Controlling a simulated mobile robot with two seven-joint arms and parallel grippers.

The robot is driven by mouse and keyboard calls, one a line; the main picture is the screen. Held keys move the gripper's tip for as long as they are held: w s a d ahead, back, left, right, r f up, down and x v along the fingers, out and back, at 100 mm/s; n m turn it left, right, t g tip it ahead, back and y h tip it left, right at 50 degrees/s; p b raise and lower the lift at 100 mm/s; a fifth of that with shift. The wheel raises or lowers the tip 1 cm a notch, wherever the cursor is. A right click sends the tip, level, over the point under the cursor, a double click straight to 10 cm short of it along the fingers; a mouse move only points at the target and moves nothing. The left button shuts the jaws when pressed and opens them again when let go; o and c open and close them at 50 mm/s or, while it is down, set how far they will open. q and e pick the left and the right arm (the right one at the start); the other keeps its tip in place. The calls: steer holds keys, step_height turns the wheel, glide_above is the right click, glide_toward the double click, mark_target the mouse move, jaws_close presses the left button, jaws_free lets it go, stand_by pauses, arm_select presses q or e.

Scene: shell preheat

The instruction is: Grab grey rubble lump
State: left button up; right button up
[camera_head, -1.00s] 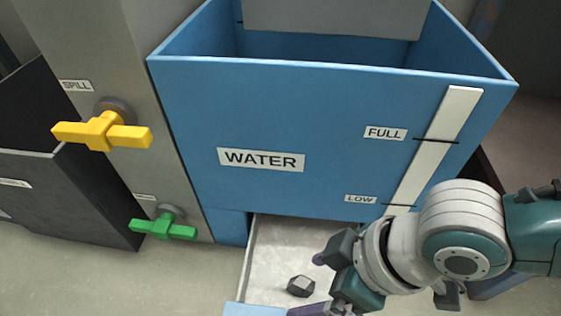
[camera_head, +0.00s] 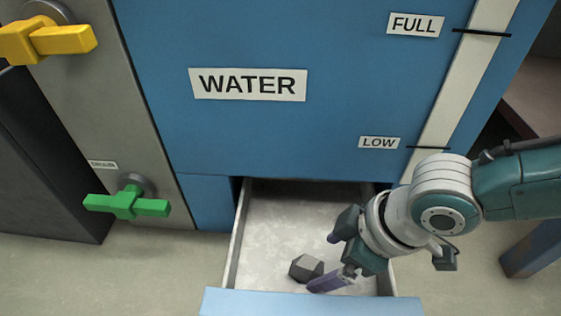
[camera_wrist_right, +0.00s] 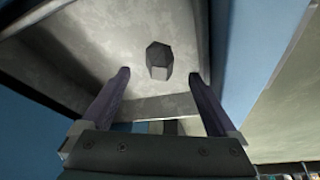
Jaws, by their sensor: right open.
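The grey rubble lump (camera_head: 306,268) is a small faceted dark grey block lying on the floor of the open drawer (camera_head: 232,255) under the blue water tank. My right gripper (camera_head: 330,262) reaches into the drawer from the right, just to the right of the lump. In the right wrist view the lump (camera_wrist_right: 159,60) lies ahead of the fingertips, roughly centred between them. The two purple fingers of the right gripper (camera_wrist_right: 160,75) are spread apart with nothing between them. My left gripper is not in view.
The blue tank (camera_head: 250,140) with its WATER label rises behind the drawer. The drawer's blue front panel (camera_head: 300,303) is its near edge. A green valve handle (camera_head: 126,202) and a yellow one (camera_head: 45,42) stick out at the left.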

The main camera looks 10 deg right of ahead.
mark_target(316, 265)
steer(key=b+x, duration=0.5)
steer(key=shift+a+f, duration=0.15)
steer(key=shift+f, duration=0.25)
steer(key=shift+r, duration=0.1)
jaws_close()
